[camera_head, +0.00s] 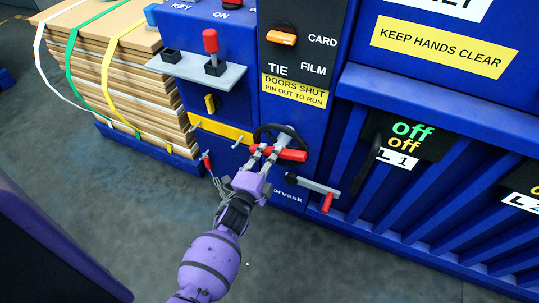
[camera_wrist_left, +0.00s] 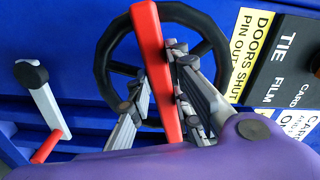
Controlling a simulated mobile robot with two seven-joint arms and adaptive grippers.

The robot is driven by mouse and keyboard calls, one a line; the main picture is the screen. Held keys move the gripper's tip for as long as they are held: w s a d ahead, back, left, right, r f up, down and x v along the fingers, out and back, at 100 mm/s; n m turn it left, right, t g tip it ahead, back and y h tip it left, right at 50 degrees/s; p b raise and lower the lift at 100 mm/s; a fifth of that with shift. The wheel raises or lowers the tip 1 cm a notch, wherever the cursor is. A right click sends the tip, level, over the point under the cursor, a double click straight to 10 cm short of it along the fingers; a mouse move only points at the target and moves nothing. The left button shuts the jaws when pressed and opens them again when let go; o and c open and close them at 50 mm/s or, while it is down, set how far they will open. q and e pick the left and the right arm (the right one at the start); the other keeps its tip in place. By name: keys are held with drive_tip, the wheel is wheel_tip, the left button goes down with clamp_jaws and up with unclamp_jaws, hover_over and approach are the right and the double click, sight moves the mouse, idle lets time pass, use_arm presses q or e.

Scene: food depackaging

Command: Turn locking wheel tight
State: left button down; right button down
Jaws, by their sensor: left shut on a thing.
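The locking wheel is a black ring (camera_wrist_left: 105,55) with a red bar (camera_wrist_left: 150,50) across it, on the front of the blue machine. In the head view the wheel (camera_head: 299,136) sits below the yellow "DOORS SHUT" label, and its red bar (camera_head: 292,155) shows at its lower right. My left gripper (camera_head: 264,151) reaches up to the wheel from below. In the left wrist view my left gripper (camera_wrist_left: 160,105) has its fingers on both sides of the red bar and is shut on it. The fingers hide part of the wheel. My right gripper is not in view.
A crank with a red grip (camera_head: 327,203) sticks out to the right of the wheel. A red-topped lever (camera_head: 211,42) stands on a grey shelf above left. Strapped cardboard bales (camera_head: 120,70) stand at the left. The floor (camera_head: 130,200) in front is clear.

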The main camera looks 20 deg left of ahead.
use_arm(q)
drive_tip(key=c, duration=1.6)
unclamp_jaws()
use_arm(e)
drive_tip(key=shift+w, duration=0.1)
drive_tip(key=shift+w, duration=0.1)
use_arm(q)
drive_tip(key=s, duration=1.2)
